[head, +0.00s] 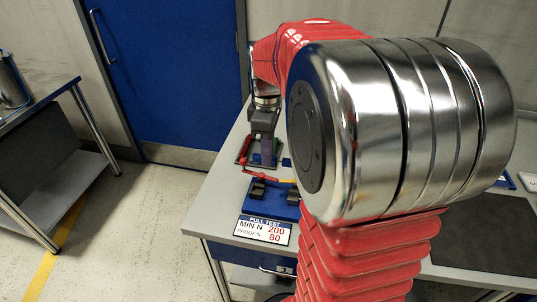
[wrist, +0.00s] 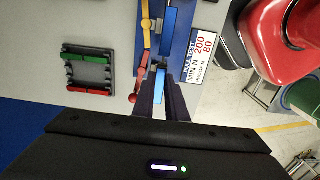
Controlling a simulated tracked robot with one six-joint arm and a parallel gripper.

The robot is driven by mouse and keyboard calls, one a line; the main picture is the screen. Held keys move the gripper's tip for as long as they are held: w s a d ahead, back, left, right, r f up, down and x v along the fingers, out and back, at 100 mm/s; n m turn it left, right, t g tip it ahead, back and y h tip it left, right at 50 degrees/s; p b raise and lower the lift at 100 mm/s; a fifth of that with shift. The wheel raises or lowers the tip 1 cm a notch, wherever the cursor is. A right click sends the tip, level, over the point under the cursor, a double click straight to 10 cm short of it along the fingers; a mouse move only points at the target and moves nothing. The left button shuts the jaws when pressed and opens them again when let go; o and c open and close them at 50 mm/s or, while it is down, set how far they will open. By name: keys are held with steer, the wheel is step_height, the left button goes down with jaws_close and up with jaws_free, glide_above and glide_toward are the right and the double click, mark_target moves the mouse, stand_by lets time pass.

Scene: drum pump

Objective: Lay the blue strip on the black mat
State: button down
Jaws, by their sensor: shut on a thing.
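The blue strip (wrist: 159,103) shows in the wrist view between the dark fingers of my gripper (wrist: 164,88), which is shut on it. Lighter blue pieces (wrist: 169,46) lie in line with it along the dark blue pull-test fixture (wrist: 183,40); I cannot tell whether they are all one strip. The black mat (head: 488,235) lies flat on the bench at the right, partly hidden behind my arm.
A dark frame with green and red bars (wrist: 88,74) lies nearby. My arm blocks much of the bench in the head view.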

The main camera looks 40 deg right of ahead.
steer(key=shift+w+a, duration=0.1)
steer(key=w+a+f+m, duration=0.4)
steer(key=w+a+f, duration=0.2)
steer(key=a, duration=0.3)
steer(key=w+a+f+m, duration=0.4)
steer(key=w+a+f, duration=0.3)
steer(key=w+a, duration=0.1)
steer(key=shift+w+a+f, duration=0.25)
steer(key=shift+a, duration=0.65)
